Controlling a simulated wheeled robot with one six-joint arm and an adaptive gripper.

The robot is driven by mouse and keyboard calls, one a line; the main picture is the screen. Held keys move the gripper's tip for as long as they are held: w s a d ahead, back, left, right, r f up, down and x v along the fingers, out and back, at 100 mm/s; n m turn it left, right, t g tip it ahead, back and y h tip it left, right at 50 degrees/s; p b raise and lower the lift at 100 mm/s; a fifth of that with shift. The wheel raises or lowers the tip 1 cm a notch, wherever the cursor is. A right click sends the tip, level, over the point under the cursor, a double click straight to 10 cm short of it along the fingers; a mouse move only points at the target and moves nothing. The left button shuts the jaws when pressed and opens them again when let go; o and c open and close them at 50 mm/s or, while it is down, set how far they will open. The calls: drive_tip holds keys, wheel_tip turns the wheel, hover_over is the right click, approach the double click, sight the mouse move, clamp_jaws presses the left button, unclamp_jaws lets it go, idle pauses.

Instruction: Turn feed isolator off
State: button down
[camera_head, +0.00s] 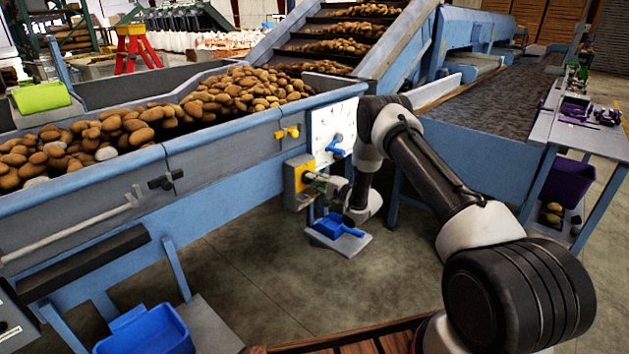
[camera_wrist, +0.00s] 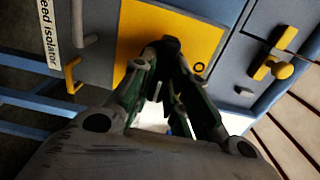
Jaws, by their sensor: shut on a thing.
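The feed isolator (camera_head: 294,187) is a grey box with a yellow face plate on the side of the blue potato hopper. In the wrist view its yellow plate (camera_wrist: 208,36) fills the upper middle, with a small round "O" mark right of my fingers. A label reading "eed isolator" (camera_wrist: 48,36) shows at the upper left. My gripper (camera_head: 312,178) is at the yellow plate. In the wrist view my gripper (camera_wrist: 166,52) has its fingers closed together on the dark isolator handle in front of the plate. The handle is mostly hidden by the fingers, so its angle is unclear.
A white panel (camera_head: 326,128) with a blue handle stands just above right of the isolator. A yellow valve (camera_head: 287,132) is above it. A blue scoop (camera_head: 336,226) lies on a small plate below. A blue bin (camera_head: 146,332) sits lower left. Open floor lies between.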

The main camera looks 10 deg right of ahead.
drive_tip(key=c, duration=1.4)
unclamp_jaws()
drive_tip(key=v, duration=1.2)
